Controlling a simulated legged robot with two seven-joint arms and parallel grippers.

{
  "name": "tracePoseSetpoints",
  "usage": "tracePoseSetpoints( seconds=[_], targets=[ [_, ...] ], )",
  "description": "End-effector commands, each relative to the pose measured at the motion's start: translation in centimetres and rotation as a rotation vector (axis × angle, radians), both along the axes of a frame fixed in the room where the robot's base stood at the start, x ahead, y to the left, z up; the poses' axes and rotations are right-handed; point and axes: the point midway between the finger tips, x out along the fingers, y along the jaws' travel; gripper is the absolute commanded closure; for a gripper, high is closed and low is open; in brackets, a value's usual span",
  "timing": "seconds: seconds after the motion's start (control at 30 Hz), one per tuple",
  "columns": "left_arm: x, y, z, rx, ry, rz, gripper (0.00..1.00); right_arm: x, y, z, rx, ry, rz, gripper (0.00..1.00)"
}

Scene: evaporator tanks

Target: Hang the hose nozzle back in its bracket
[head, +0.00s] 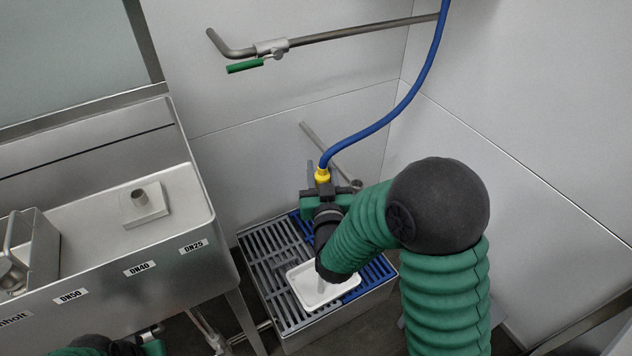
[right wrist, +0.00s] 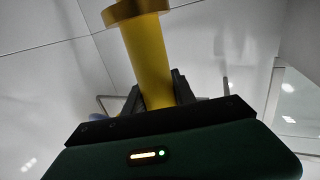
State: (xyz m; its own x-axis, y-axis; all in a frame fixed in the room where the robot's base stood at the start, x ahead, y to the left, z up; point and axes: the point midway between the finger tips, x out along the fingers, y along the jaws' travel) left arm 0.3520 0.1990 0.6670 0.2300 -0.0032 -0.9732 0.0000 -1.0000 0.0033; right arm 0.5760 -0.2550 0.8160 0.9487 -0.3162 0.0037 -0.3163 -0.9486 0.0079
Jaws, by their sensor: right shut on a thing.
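The yellow hose nozzle (head: 322,175) is at the end of the blue hose (head: 378,125), in front of the back wall above the floor grate. My right gripper (head: 323,188) is shut on it. In the right wrist view the yellow nozzle (right wrist: 147,62) stands between the two dark fingers of the gripper (right wrist: 155,92), its wider collar at the top. I cannot make out the bracket for certain; my right gripper and arm hide part of the wall there. My left gripper (head: 150,338) is partly in view at the bottom left, its jaws unclear.
A slanted grey pipe (head: 323,142) is just behind the nozzle. A wall pipe with a green-handled valve (head: 245,66) runs above. A steel tank (head: 130,262) with DN labels stands left. A white tray (head: 300,290) lies on the grate (head: 262,258) under my right arm.

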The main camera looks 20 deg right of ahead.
Motion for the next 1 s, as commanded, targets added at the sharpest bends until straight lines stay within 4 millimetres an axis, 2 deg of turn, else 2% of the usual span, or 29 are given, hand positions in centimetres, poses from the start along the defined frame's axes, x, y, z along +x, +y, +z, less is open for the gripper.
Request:
tracePoseSetpoints(
  seconds=[0.03,0.37,1.0],
  targets=[
    [0.0,0.0,0.3,0.000,0.001,0.000,1.00,-0.1,-0.2,0.6,0.004,-0.001,-0.014,1.00],
    [0.0,0.0,0.3,0.000,0.001,0.000,1.00,0.4,-3.4,0.4,0.006,0.001,-0.023,1.00],
    [0.0,0.0,0.8,0.000,0.001,0.000,1.00,1.9,-10.7,0.5,0.005,0.000,-0.023,1.00]
  ],
)
